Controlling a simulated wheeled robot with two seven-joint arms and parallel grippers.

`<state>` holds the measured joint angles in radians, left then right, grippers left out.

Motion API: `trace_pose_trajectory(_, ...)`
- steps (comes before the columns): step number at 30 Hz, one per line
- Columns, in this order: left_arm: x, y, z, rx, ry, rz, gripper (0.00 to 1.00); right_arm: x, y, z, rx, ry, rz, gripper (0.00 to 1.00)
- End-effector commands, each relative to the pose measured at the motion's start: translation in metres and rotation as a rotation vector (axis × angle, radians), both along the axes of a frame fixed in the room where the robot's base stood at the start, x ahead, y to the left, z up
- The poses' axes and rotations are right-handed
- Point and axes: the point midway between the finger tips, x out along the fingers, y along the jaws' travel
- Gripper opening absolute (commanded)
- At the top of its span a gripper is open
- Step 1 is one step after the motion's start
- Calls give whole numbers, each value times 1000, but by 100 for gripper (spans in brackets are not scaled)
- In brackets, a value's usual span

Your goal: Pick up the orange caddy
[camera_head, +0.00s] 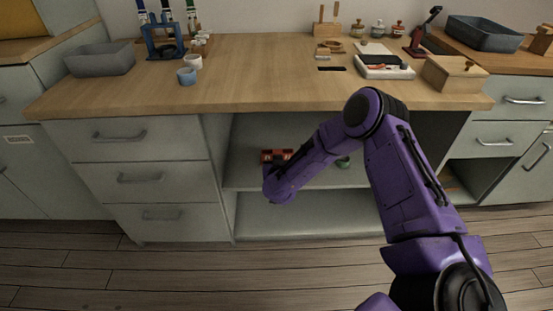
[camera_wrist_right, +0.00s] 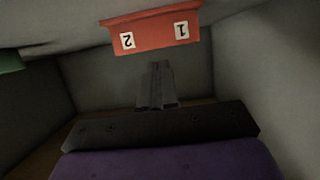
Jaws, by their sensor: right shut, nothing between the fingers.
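The orange caddy (camera_head: 276,155) sits inside the open compartment under the counter, on its shelf, partly hidden behind my right arm in the head view. In the right wrist view the caddy (camera_wrist_right: 152,30) is at the top, its front face showing labels 1 and 2 upside down. My right gripper (camera_wrist_right: 157,68) is shut and empty, its fingertips pointing toward the caddy with a gap between in the picture. In the head view the gripper's fingers are hidden by my purple wrist. My left gripper is not in view.
A green object (camera_head: 343,162) is on the same shelf to the right; its green edge (camera_wrist_right: 10,61) shows in the wrist view. Compartment side walls stand close on both sides. The counter (camera_head: 265,85) above holds a grey tray (camera_head: 100,60), cups and a wooden box (camera_head: 453,75).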

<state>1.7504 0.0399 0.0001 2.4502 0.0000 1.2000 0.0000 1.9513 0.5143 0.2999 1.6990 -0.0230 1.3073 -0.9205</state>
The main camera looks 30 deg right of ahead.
Motion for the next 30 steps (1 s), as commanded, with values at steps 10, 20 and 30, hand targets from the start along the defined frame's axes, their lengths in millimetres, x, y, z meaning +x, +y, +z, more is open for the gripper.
trace_pose_trajectory(10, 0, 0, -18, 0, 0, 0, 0, 37, -22, -14, 1, 2, 1, 0)
trace_pose_trajectory(20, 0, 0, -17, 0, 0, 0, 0, 36, -22, -17, 2, 2, 1, 0)
trace_pose_trajectory(30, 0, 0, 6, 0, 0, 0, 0, 5, -1, -16, 0, 3, 2, 0)
